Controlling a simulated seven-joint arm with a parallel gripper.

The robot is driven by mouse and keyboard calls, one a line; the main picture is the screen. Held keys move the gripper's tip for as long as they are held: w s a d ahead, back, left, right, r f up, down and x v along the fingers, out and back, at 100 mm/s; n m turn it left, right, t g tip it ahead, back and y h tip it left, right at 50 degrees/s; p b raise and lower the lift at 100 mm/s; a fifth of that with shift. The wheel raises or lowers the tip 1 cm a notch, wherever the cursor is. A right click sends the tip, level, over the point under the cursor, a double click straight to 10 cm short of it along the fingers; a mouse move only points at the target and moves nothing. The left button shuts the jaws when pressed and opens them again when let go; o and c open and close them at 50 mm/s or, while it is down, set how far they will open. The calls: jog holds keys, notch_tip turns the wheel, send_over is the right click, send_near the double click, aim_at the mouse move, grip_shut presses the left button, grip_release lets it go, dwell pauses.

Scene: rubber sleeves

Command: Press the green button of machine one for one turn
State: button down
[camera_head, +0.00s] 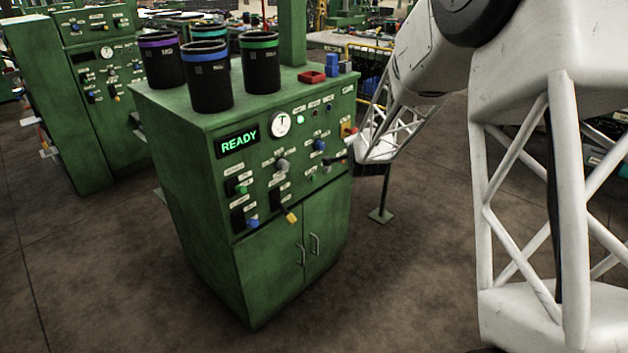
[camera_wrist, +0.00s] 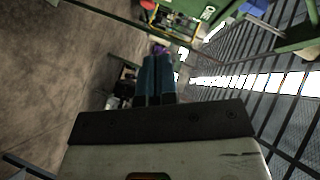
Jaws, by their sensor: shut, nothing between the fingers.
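A green machine (camera_head: 185,150) stands at centre-left in the head view, its display (camera_head: 239,143) reading READY. The labels are too small to read. My gripper (camera_wrist: 157,60) shows in the wrist view as two blue fingers, shut and empty. In the head view my arm comes down to the machine's right side, near the panel's right edge. The fingers cannot be made out clearly there. No button shows in the wrist view.
The panel also carries a gauge (camera_head: 280,123), a yellow-tipped lever (camera_head: 291,217), a blue knob (camera_head: 252,222) and a red-and-yellow switch (camera_head: 348,130). Another green machine (camera_head: 75,100) stands left. Floor in front is clear.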

aim_at(313, 178)
jog(key=w+a+f+m+t, duration=0.2)
jog(key=w+f+m+t, duration=0.2)
jog(key=w+f, duration=0.7)
notch_tip(313, 178, down, 17)
jog(key=w+m+t+y, duration=0.1)
jog(key=m+t, duration=0.3)
jog(key=shift+a+r, duration=0.15)
jog(key=shift+a, duration=0.25)
jog(key=shift+w+a, duration=0.1)
jog(key=w+a, duration=0.6)
dwell(0.4)
